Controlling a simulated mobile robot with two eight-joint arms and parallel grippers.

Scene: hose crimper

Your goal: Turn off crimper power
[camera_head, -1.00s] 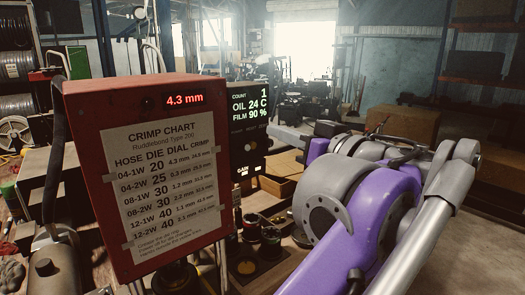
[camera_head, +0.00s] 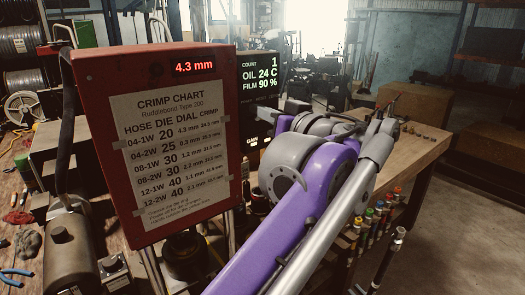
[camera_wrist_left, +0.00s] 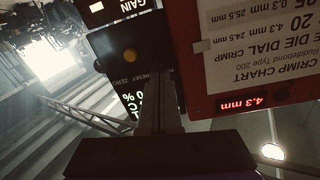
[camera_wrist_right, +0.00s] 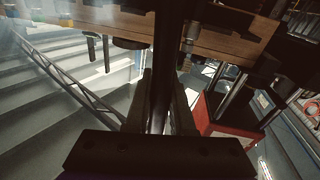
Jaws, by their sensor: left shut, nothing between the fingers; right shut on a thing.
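The red crimper box (camera_head: 85,150) stands left of centre in the head view, with a crimp chart (camera_head: 170,150) taped on its front. Its red readout (camera_head: 194,67) is lit at 4.3 mm; it also shows upside down in the left wrist view (camera_wrist_left: 238,104). My left gripper (camera_wrist_left: 150,80) is shut and empty, close before this panel and beside a round yellow button (camera_wrist_left: 129,55). My right gripper (camera_wrist_right: 160,100) is shut on a dark rod (camera_wrist_right: 167,40). I cannot make out a power switch.
A wooden bench (camera_head: 415,150) runs at the right, with several coloured-cap tools (camera_head: 368,220) along its edge. Open floor (camera_head: 460,235) lies right of it. Pliers and gloves lie at the far left. The right wrist view shows the bench's edge (camera_wrist_right: 230,32) from below.

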